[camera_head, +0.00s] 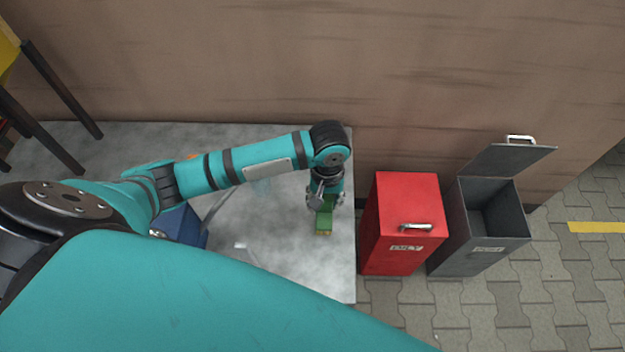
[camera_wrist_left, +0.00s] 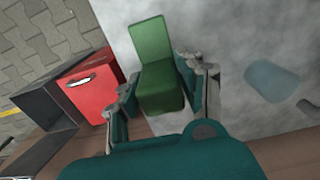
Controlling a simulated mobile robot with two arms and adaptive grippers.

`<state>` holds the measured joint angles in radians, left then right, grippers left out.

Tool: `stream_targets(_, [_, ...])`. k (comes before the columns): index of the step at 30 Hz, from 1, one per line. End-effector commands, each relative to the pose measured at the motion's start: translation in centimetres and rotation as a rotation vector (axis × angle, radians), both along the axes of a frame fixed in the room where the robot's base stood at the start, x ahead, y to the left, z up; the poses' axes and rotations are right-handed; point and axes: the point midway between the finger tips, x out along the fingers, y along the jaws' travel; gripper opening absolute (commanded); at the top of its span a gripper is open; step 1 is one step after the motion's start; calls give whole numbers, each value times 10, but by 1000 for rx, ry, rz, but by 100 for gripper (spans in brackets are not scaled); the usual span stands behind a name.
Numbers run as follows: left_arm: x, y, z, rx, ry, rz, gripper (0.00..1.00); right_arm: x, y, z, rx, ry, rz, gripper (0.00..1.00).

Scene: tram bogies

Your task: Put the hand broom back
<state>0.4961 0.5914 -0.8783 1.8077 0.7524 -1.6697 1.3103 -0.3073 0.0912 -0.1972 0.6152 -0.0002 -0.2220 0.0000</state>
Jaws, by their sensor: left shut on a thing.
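The green hand broom (camera_head: 324,217) is near the right end of the grey table, with a small yellowish edge at its lower end. My left gripper (camera_head: 325,199) points down and is shut on it. In the left wrist view the green broom (camera_wrist_left: 160,88) sits between the two fingers of my left gripper (camera_wrist_left: 158,95), with a flat green part reaching beyond them. I cannot tell whether the broom touches the table top. My right gripper is not in view.
The grey table (camera_head: 290,262) has a blue box (camera_head: 188,226) under my arm and a faint bluish patch (camera_wrist_left: 272,80). Beyond its right edge stand a closed red bin (camera_head: 402,205) and a grey bin (camera_head: 480,255) with its lid open. A brown wall (camera_head: 250,60) runs behind.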

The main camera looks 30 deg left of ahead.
Motion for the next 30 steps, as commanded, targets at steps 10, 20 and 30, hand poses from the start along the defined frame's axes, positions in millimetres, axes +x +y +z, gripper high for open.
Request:
stream_targets(10, [52, 54, -7, 0, 1, -1, 8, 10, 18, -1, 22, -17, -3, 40])
stream_targets(20, [64, 69, -28, 0, 4, -3, 8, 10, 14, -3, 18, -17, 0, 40])
stream_targets(30, [65, 68, -44, -1, 0, -3, 8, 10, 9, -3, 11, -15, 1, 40])
